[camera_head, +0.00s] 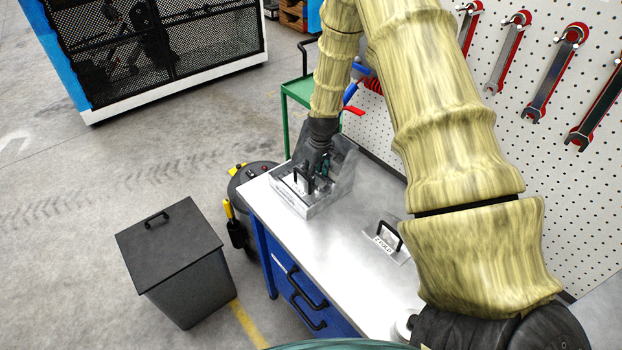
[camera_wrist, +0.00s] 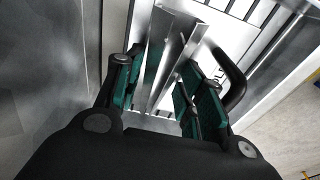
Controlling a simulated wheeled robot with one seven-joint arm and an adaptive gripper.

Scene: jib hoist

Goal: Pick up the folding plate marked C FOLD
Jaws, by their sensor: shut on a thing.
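My gripper (camera_head: 318,168) is down at a grey metal rack (camera_head: 325,207) at the far end of the workbench. In the wrist view, my gripper's green-padded fingers (camera_wrist: 160,95) are on either side of upright metal plates, shut on a metal plate (camera_wrist: 157,58). Its marking cannot be read here. A black handle (camera_wrist: 234,82) stands just right of the fingers. A plate with a black handle and a white label (camera_head: 386,241) lies apart on the bench; the label seems to end in FOLD, its first letter unclear. A small label on the rack's front is too small to read.
The steel workbench top (camera_head: 345,268) is clear between the rack and the lone plate. A pegboard with red-backed wrenches (camera_head: 505,58) rises along the right side. A dark lidded bin (camera_head: 178,262) and a black vacuum (camera_head: 247,185) stand left of the bench. A green trolley (camera_head: 298,90) is behind.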

